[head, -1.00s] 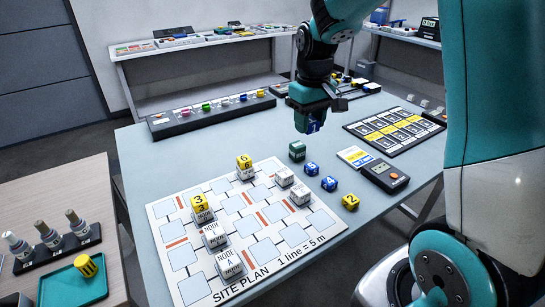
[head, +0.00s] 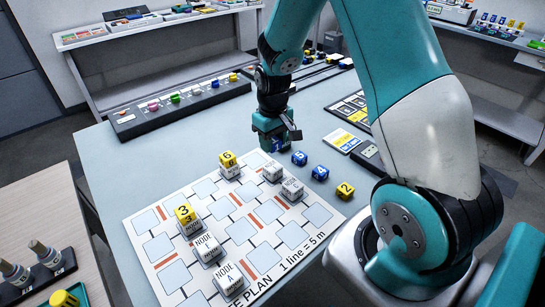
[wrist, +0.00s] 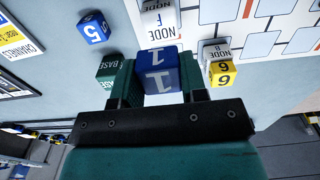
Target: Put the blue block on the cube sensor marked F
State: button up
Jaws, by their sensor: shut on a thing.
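My gripper (head: 273,138) is shut on a blue block (head: 278,146), held past the back right edge of the site plan board (head: 205,188). In the wrist view the blue block (wrist: 158,72), marked 1, sits between the fingers of my gripper (wrist: 158,82). The white cube sensor marked F (wrist: 160,20) lies just beyond it, apart from it. In the head view this appears to be the white cube (head: 272,172) at the board's back right; its letter is unreadable there. Its top is bare.
A green BASE block (wrist: 110,66) is close beside my gripper's left finger. Blue blocks 5 (head: 299,158) and 4 (head: 320,173) and yellow block 2 (head: 344,190) stand to the right. Yellow block 6 (head: 228,158) tops a neighbouring white cube.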

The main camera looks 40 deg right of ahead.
aim_at(273, 165)
notch_tip(273, 165, down, 6)
jog(key=shift+f, duration=0.25)
jog(key=shift+f, duration=0.1)
jog(key=o, duration=0.9)
notch_tip(273, 165, up, 12)
jog(key=shift+f+b, duration=0.15)
jog(key=shift+b, duration=0.25)
jog(key=s+a+r+n+y, duration=0.1)
jog(key=s+a+r+n, duration=0.1)
jog(key=s+a+r, duration=0.5)
jog(key=s+a+r+n+y, duration=0.1)
jog(key=s+a+r+n, duration=0.2)
jog(key=a, duration=0.6)
jog(key=s+a+r+y, duration=0.1)
jog(key=s+a+r, duration=0.1)
jog(key=s, duration=0.4)
jog(key=s+a+r+n+y, duration=0.1)
jog(key=s+a+r, duration=0.1)
jog(key=s+a, duration=0.2)
jog(key=shift+s+a+r+n, duration=0.2)
jog(key=shift+s+r+n, duration=0.1)
jog(key=shift+s, duration=0.8)
